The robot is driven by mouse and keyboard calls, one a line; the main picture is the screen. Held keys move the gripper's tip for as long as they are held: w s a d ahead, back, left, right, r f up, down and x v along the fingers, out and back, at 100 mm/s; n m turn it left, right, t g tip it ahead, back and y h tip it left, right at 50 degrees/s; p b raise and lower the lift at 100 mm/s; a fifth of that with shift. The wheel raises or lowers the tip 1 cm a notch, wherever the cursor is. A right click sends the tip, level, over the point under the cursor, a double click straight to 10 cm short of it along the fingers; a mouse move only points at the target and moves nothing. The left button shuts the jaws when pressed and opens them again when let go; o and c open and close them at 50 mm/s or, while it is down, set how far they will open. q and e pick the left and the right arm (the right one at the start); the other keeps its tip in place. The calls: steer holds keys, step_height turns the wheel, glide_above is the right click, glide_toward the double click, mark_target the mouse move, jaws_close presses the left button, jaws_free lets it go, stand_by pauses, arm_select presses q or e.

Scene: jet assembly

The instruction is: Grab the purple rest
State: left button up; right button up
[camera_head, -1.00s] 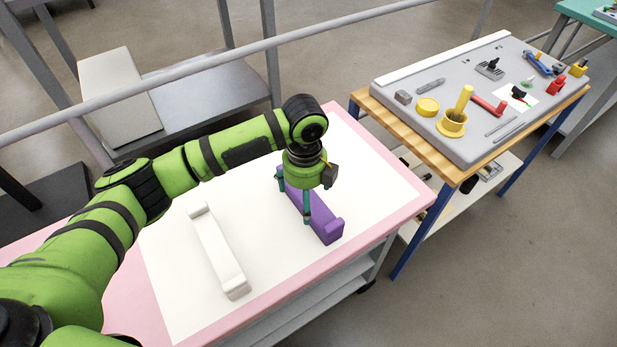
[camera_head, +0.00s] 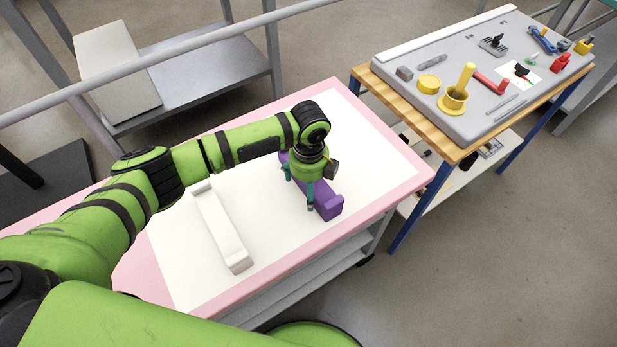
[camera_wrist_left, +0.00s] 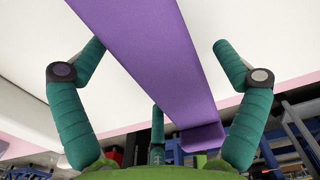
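The purple rest (camera_head: 328,203) is a long bar with a raised end, lying on the white top of the pink-edged table. My left gripper (camera_head: 299,193) is over it, pointing down, and hides its middle. In the left wrist view the purple rest (camera_wrist_left: 150,55) runs between the teal fingers of my left gripper (camera_wrist_left: 158,45). The fingers are spread. The left finger's tip is close to the bar's edge; I cannot tell if it touches. A clear gap separates the right finger from the bar. My right gripper is not in view.
A similar white rest (camera_head: 221,228) lies on the table (camera_head: 376,145) to the left of the purple one. A wooden workbench (camera_head: 430,140) with a grey tray of tools and parts stands to the right. A grey rail (camera_head: 200,42) runs behind the table.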

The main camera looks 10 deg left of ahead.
arm_select(q)
steer(key=c, duration=1.1)
steer(key=shift+o, duration=0.2)
steer(key=shift+r, duration=0.1)
